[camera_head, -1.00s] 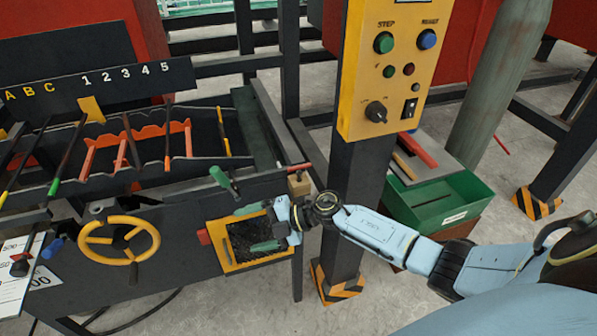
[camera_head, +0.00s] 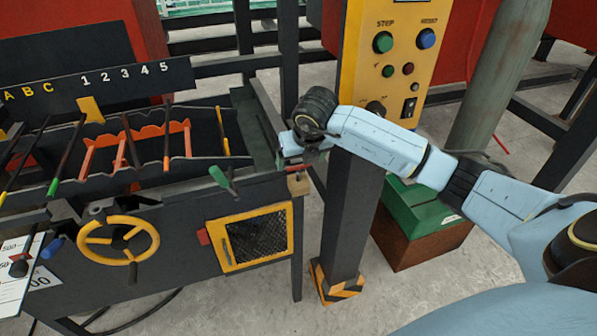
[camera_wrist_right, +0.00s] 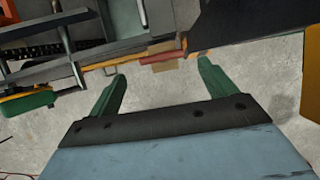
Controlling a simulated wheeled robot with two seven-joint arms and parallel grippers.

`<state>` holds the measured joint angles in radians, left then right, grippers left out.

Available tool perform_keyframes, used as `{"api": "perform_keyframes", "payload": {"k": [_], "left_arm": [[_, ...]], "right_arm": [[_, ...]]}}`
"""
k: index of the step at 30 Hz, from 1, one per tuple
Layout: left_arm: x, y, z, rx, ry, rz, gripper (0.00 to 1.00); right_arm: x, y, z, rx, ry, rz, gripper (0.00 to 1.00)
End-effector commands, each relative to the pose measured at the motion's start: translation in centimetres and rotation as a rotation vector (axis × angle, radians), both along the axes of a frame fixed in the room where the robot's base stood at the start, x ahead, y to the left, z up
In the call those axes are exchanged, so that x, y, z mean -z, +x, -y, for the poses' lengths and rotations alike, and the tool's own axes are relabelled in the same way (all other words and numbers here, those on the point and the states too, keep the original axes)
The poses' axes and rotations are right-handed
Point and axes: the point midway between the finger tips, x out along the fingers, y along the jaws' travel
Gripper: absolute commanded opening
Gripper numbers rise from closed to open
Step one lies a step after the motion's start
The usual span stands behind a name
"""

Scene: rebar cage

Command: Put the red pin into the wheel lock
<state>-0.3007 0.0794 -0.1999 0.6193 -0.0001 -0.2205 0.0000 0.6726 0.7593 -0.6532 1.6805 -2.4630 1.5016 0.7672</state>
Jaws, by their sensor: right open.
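The red pin (camera_head: 299,168) lies at the right end of the dark bench, by a small wooden block (camera_head: 298,184). In the right wrist view the red pin (camera_wrist_right: 162,57) lies crosswise just beyond and between the fingertips. My right gripper (camera_wrist_right: 162,68) is open and empty, its two green fingers spread wide. In the head view my right gripper (camera_head: 297,152) is above the pin, its fingers mostly hidden by the hand. The yellow handwheel (camera_head: 119,240) is on the bench front at the left. I cannot make out the lock's opening. My left gripper is not in view.
A dark post with a yellow control box (camera_head: 393,60) stands just right of the bench, close behind my right forearm. A green lever (camera_head: 222,179) sticks up on the bench. A yellow-framed mesh panel (camera_head: 257,239) is below.

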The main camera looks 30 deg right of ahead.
Motion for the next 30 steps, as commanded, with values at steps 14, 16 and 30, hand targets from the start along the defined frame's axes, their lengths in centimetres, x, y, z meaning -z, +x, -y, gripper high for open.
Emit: {"api": "perform_keyframes", "payload": {"k": [14, 16, 30], "left_arm": [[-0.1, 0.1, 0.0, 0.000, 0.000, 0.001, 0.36], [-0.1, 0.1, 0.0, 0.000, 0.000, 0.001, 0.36], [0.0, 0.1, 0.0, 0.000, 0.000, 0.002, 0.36]], "right_arm": [[4.3, 2.3, 0.8, 0.002, 0.003, -0.002, 0.84], [5.1, 2.7, 1.0, 0.001, 0.003, -0.002, 0.84], [6.7, 3.4, 1.1, -0.001, 0.002, 0.002, 0.78]]}}
